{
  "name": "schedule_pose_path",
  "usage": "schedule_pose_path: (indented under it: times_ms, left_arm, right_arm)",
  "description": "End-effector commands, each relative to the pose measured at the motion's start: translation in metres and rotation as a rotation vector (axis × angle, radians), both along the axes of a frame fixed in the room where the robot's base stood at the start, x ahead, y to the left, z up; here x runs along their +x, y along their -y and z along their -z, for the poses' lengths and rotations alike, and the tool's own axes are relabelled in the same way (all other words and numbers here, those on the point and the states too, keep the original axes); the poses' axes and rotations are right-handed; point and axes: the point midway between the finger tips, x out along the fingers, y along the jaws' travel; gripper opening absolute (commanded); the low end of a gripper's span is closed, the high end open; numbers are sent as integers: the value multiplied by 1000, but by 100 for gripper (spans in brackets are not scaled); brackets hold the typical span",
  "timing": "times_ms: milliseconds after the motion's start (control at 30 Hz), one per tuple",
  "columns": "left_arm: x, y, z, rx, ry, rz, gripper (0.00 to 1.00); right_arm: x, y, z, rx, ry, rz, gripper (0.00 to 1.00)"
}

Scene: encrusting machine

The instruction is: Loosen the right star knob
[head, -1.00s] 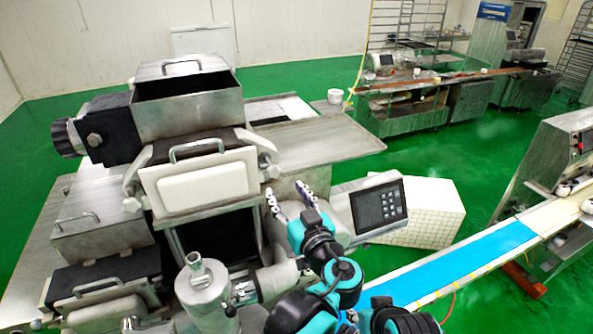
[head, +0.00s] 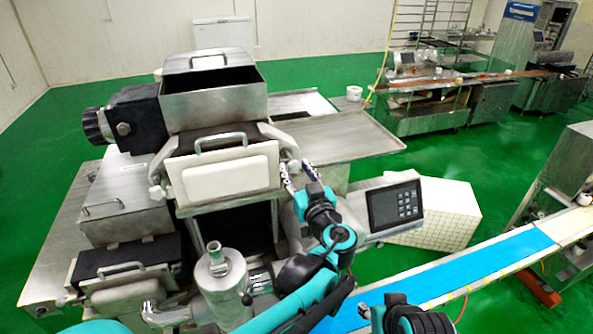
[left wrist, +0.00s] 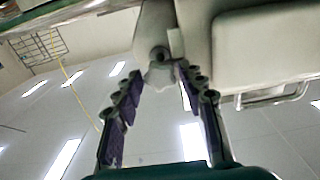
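The right star knob (head: 293,166) is a grey-white lobed knob at the right edge of the machine's white front cover (head: 232,178). In the left wrist view the star knob (left wrist: 159,76) shows its lobes just ahead of and between the fingertips. My left gripper (head: 296,174) is open and points up at the knob from below. In the left wrist view its two purple-padded fingers (left wrist: 160,85) stand apart on either side of the knob's lower part. I cannot tell whether they touch it.
A matching left star knob (head: 156,192) sits at the cover's other side. A control panel (head: 395,204) stands close to the right of my left gripper. A metal tray (head: 340,138) lies behind, and a blue conveyor belt (head: 480,268) runs at lower right.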

Motion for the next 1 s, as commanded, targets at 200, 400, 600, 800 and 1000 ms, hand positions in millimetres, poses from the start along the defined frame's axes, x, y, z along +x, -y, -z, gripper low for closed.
schedule_pose_path:
  times_ms: [200, 400, 600, 800, 1000]
  left_arm:
    - [0, 0, 0, 0, 0, 1, 2]
    - [0, 0, 0, 14, -5, 0, 2]
    - [0, 0, 0, 84, -27, 0, 2]
    - [0, 1, 1, 224, -72, 0, 2]
    - [0, 1, 1, 402, -129, 1, 2]
  right_arm:
    - [0, 0, 0, 0, 0, 0, 40]
    - [0, 0, 1, 0, 0, 0, 40]
    - [0, 0, 5, 0, 0, 0, 40]
    - [0, 0, 11, 0, 0, 0, 40]
    - [0, 0, 19, 0, 0, 0, 40]
